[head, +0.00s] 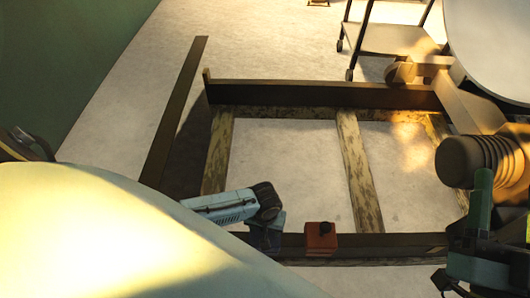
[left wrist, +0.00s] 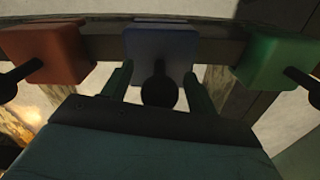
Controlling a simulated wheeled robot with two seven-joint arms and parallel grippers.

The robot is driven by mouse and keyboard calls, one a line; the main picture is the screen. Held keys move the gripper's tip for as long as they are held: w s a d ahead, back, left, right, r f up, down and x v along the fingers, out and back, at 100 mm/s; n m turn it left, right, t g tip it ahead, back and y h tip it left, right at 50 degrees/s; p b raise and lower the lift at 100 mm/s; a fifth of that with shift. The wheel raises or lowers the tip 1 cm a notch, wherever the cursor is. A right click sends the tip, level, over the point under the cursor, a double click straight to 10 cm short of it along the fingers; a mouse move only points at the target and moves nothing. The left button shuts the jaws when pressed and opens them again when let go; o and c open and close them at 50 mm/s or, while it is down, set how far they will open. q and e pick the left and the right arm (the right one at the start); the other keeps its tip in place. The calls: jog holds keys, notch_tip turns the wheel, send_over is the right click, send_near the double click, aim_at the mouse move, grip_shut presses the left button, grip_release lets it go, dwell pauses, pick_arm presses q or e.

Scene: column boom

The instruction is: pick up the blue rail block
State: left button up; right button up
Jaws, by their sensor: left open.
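The blue rail block (left wrist: 160,45) is on the dark rail in the left wrist view, its black round knob (left wrist: 158,92) facing the camera. In the head view the dark blue block (head: 264,240) is partly covered by my left wrist. My left gripper (left wrist: 158,76) is open, with one dark finger on each side of the knob. The fingertips reach up to the block's lower edge; whether they touch it, I cannot tell. My right arm (head: 476,268) is at the lower right of the head view, and its jaws are too dark to make out.
A red block (head: 320,239) with a black knob and a green block (left wrist: 270,62) flank the blue one on the rail (head: 390,246). A large pale rounded surface (head: 100,235) covers the lower left. A wheeled cart (head: 390,40) is behind.

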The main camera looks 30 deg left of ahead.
pick_arm(q)
jog(key=shift+f, duration=0.2)
jog(key=shift+c, duration=0.2)
grip_shut()
dwell(1.2)
jog(key=shift+w, duration=0.1)
